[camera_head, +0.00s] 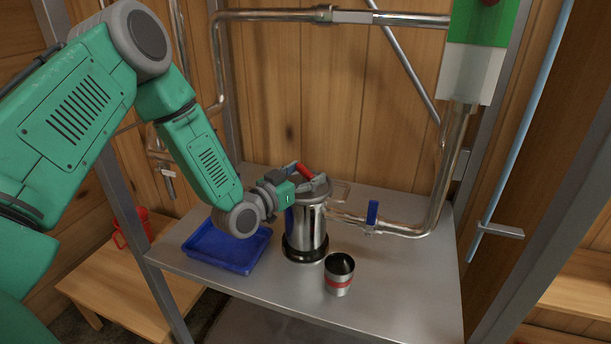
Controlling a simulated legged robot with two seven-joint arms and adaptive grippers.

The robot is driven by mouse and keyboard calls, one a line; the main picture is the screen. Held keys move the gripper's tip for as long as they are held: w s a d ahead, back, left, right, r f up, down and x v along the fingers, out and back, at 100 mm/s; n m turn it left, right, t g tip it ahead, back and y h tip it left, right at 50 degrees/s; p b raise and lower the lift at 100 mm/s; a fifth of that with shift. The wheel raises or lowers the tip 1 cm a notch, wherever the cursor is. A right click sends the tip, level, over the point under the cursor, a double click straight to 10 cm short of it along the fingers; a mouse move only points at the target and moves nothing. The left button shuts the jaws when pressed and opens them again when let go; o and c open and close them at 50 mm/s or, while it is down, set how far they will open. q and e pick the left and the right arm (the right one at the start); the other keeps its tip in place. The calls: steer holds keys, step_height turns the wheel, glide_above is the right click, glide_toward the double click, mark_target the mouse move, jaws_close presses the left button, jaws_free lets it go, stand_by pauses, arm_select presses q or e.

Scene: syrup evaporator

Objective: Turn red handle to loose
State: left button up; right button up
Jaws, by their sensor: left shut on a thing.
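The red handle (304,171) is on top of a shiny metal canister (306,228) with a black base, standing upright on the metal shelf (405,275). My left arm reaches in from the left. My left gripper (296,176) is at the lid, with its fingers at the near-left end of the red handle. It is shut on the handle. The fingertips are small and partly hidden against the lid. My right gripper is not in view.
A blue tray (228,268) lies left of the canister. A small metal cup with a red band (339,284) stands in front of it. A pipe with a blue valve lever (372,212) runs behind right. A red mug (134,230) is on a lower wooden table. The shelf's front right is clear.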

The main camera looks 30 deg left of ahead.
arm_select(q)
steer(key=shift+w+r, duration=0.1)
steer(key=shift+r, duration=0.1)
steer(key=o, duration=1.2)
steer(key=shift+c, duration=0.2)
steer(key=shift+f, duration=0.1)
steer(key=shift+a, duration=0.1)
steer(key=shift+s, duration=0.3)
steer(key=s+a, duration=0.1)
steer(key=s, duration=1)
steer(key=shift+a, duration=0.3)
steer(key=shift+s+f, duration=0.1)
